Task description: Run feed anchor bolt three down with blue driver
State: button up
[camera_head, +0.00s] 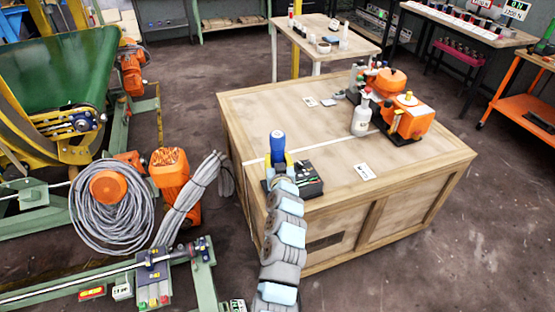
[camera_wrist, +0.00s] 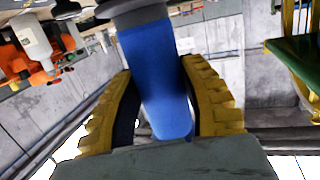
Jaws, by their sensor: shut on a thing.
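My gripper (camera_head: 279,160) has yellow fingers closed on the blue driver (camera_head: 277,141), held above the near left corner of the wooden crate top. In the wrist view the driver's blue body (camera_wrist: 158,75) sits between both ribbed yellow fingers of my gripper (camera_wrist: 158,68), with a grey round part at its upper end. The feed anchor bolts cannot be told apart in either view, so bolt three is not identified.
The wooden crate (camera_head: 300,120) bears a black tray (camera_head: 312,190) of small tools, a white bottle (camera_head: 361,115) and orange machines (camera_head: 410,118).

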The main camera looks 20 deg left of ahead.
dwell(0.6)
jog(key=o, duration=1.3)
jog(key=shift+c, duration=0.2)
jog(key=shift+f, duration=0.1)
jog(key=v, duration=1.2)
